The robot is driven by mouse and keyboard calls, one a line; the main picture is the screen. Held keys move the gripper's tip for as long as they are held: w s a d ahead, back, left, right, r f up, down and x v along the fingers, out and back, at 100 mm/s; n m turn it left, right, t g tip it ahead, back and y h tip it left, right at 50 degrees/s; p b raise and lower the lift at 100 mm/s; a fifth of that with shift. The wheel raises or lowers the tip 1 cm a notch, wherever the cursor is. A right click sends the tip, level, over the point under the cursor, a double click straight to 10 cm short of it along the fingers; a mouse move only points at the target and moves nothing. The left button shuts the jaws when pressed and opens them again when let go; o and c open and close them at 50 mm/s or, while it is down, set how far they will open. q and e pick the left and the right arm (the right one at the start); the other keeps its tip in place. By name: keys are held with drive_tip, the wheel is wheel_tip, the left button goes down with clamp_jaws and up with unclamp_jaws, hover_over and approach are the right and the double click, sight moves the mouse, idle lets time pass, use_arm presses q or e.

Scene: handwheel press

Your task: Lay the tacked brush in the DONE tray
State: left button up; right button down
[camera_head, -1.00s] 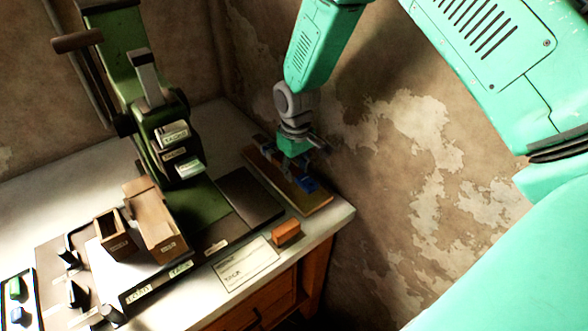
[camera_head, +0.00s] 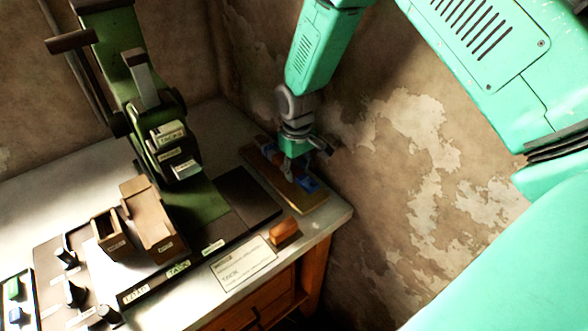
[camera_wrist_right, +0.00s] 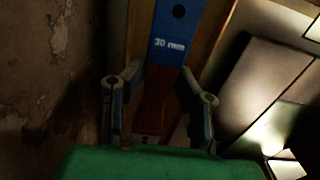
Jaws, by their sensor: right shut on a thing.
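My right gripper (camera_head: 294,172) is low over the long wooden tray (camera_head: 313,206) at the table's back right, against the wall. It is shut on the brush, whose blue part (camera_head: 308,185) shows below the fingers. In the right wrist view the brush has a blue band (camera_wrist_right: 172,40) marked "30 mm" and a reddish-brown handle (camera_wrist_right: 152,108) between the fingers of my right gripper (camera_wrist_right: 158,98). The brush lies along the tray's length; I cannot tell whether it touches the tray floor. No readable DONE label shows. My left gripper is out of view.
The green press (camera_head: 160,130) stands left of the tray, with a TACKS label on it. A dark flat plate (camera_head: 247,198) lies between them. An orange block (camera_head: 284,231) and a paper card (camera_head: 245,263) are near the front edge. The wall is close on the right.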

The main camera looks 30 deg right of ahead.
drive_tip(key=shift+d+f, duration=0.45)
drive_tip(key=shift+f, duration=0.2)
drive_tip(key=shift+a+f+b, duration=0.35)
drive_tip(key=shift+b, duration=0.1)
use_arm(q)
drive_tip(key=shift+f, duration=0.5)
use_arm(e)
drive_tip(key=shift+a, duration=0.2)
drive_tip(key=shift+d, duration=0.1)
